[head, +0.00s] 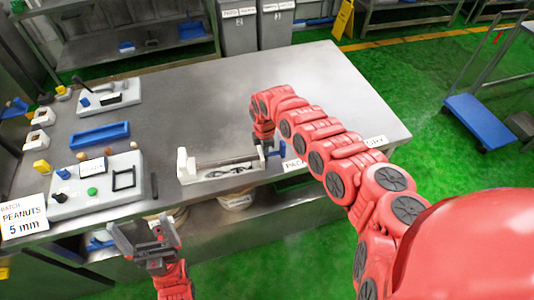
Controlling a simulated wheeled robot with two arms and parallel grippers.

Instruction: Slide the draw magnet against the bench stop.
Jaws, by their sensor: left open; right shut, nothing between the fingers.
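A low white fixture (222,172) lies near the front edge of the steel bench, with dark thin parts along it. A white upright block (186,165) stands at its left end, and a small blue piece (282,150) shows at its right end. I cannot tell for sure which part is the draw magnet or the bench stop. My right gripper (268,146) is shut and empty at the fixture's right end, partly hidden by its own arm; contact is unclear. My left gripper (147,238) is open and empty in front of the bench's front edge.
Control panels (100,183) with knobs, and a blue tray (99,135), occupy the bench's left side. A "Peanuts 5 mm" sign (20,218) stands at the front left. The bench (190,95) is clear behind the fixture. A tub (236,201) sits below.

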